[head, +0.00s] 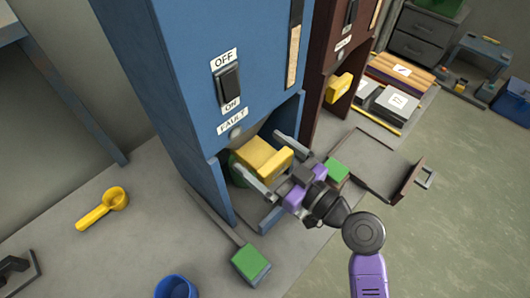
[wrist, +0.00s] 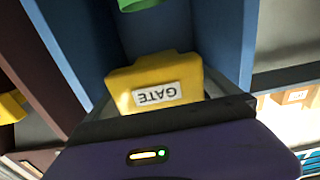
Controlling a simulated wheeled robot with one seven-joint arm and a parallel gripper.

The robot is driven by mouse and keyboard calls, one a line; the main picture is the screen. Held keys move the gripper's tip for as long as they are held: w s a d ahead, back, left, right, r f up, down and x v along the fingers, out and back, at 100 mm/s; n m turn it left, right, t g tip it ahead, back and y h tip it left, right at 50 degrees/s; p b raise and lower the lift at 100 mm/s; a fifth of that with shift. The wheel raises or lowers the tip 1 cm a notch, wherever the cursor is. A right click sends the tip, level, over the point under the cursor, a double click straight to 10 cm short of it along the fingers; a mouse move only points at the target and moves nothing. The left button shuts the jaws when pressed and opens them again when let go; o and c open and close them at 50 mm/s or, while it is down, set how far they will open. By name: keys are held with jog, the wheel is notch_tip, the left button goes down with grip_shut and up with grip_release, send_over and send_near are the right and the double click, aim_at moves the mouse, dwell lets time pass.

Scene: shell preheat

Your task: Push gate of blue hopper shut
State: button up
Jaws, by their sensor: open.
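The blue hopper (head: 185,70) stands at the centre of the head view, with an OFF/ON switch and a FAULT label on its front. Its yellow gate (head: 264,157) sticks out of the opening below the label. In the wrist view the gate (wrist: 156,88) shows its GATE label upside down. My gripper (head: 264,163) is open, with one finger on each side of the gate in the head view. I cannot tell whether the fingers touch it. The fingertips are not clear in the wrist view.
A dark red hopper (head: 318,50) with its own yellow gate (head: 339,87) stands to the right. A yellow scoop (head: 105,207), a blue cup (head: 176,287) and a green-ended tool (head: 250,263) are on the bench. A flat tray (head: 372,165) lies right of my gripper.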

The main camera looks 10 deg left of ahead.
jog(key=c, duration=2)
jog(key=shift+o, duration=0.2)
jog(key=b+x, duration=0.2)
jog(key=x, duration=0.2)
jog(key=shift+w+a+f, duration=0.1)
jog(key=shift+a+f, duration=0.05)
jog(key=shift+w+a, duration=0.15)
jog(key=shift+r, duration=0.2)
jog(key=o, duration=2)
jog(key=shift+a, duration=0.1)
jog(key=shift+c, duration=0.2)
